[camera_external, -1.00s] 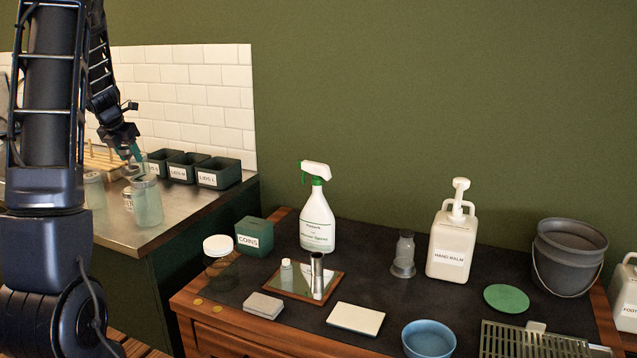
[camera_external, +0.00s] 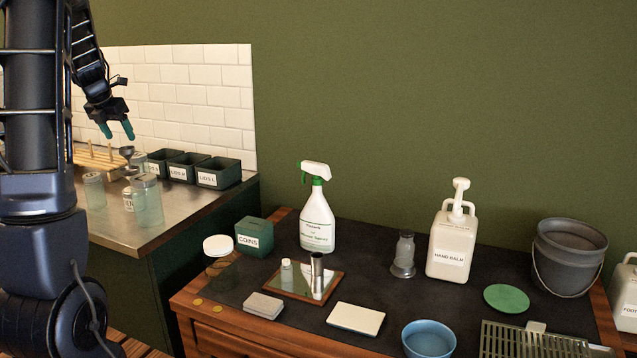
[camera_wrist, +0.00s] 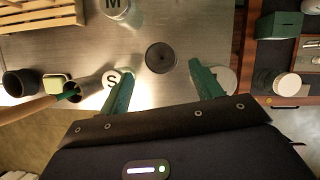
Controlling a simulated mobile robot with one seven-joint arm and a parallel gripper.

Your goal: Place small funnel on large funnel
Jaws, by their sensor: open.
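A dark grey small funnel (camera_external: 127,152) stands above the metal counter among the glass jars in the external view. A wider grey rim, which looks like the large funnel (camera_external: 131,169), shows just below it; whether they touch is hard to tell. From above, in the wrist view, they appear as one dark round shape (camera_wrist: 161,57) with a darker centre. My gripper (camera_external: 117,130) is open and empty, a little above the small funnel. In the wrist view the round shape lies between and beyond my fingertips (camera_wrist: 162,70).
Glass jars (camera_external: 147,204) stand close by; lids marked M (camera_wrist: 116,6) and S (camera_wrist: 112,78) show from above. Lid bins (camera_external: 220,180) line the wall and a wooden rack (camera_external: 98,158) stands behind. A spray bottle (camera_external: 317,225) stands on the right-hand desk.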

